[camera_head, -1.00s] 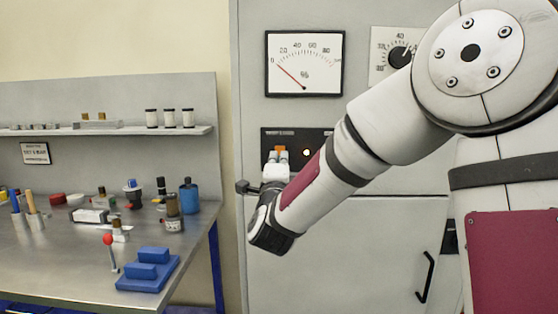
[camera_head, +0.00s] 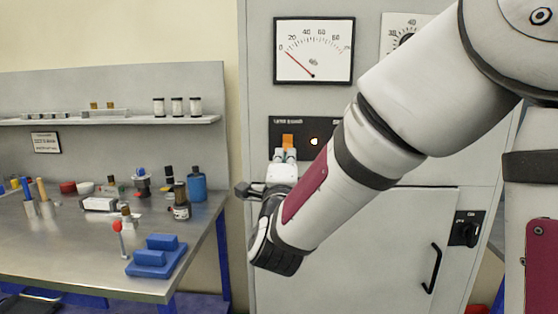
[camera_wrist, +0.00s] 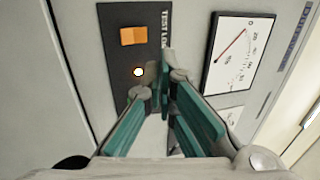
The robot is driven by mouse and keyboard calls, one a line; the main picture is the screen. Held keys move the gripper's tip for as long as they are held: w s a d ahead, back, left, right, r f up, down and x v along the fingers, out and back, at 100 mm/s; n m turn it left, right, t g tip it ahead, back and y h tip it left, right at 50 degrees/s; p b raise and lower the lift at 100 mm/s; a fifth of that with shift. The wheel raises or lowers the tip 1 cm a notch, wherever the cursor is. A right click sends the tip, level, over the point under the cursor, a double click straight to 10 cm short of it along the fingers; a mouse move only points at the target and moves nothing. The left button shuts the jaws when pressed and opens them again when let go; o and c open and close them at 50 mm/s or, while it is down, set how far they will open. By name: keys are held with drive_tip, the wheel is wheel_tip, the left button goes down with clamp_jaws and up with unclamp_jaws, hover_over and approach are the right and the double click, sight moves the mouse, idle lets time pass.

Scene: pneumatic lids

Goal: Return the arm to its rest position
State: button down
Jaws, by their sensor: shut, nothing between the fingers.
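My gripper (camera_head: 285,153) is at the end of my bent arm, in front of the grey cabinet (camera_head: 350,240). Its fingers are shut and empty, pointing at the cabinet front. In the head view its tips are just below an orange rocker switch (camera_head: 288,140) on a black panel (camera_head: 262,135), covering part of that panel. The wrist view shows the teal-padded fingers (camera_wrist: 160,82) meeting near the panel, with the orange switch (camera_wrist: 133,36) and a lit lamp (camera_wrist: 138,72) clear of them. I cannot tell whether the tips touch the panel.
A dial gauge (camera_head: 313,50) and a knob plate (camera_head: 396,30) are above the panel. The cabinet has a black door handle (camera_head: 431,268) and a rotary switch (camera_head: 466,229). At left, a metal bench (camera_head: 90,262) holds bottles, tools, a blue block fixture (camera_head: 157,256) and a red-knobbed lever (camera_head: 117,226).

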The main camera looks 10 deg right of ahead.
drive_tip(key=s+a+f+n+g+y, duration=0.2)
drive_tip(key=s+n+g+y, duration=0.15)
drive_tip(key=n, duration=0.35)
drive_tip(key=s+a+f+n+g+y, duration=0.3)
drive_tip(key=s+n+y, duration=0.15)
drive_tip(key=n, duration=0.25)
drive_tip(key=s+d+f+n+g, duration=0.2)
drive_tip(key=s+g, duration=0.1)
drive_tip(key=s, duration=0.6)
drive_tip(key=s+d+f+n+g+h+p, duration=0.1)
drive_tip(key=s+d+f+n+g, duration=0.1)
drive_tip(key=s, duration=0.7)
drive_tip(key=s+d+f+n+g, duration=0.2)
drive_tip(key=s+d+n+g, duration=0.1)
drive_tip(key=s, duration=0.6)
drive_tip(key=shift+d+n+g+h+p, duration=0.3)
drive_tip(key=shift+d+g+p, duration=0.1)
drive_tip(key=shift+g, duration=0.15)
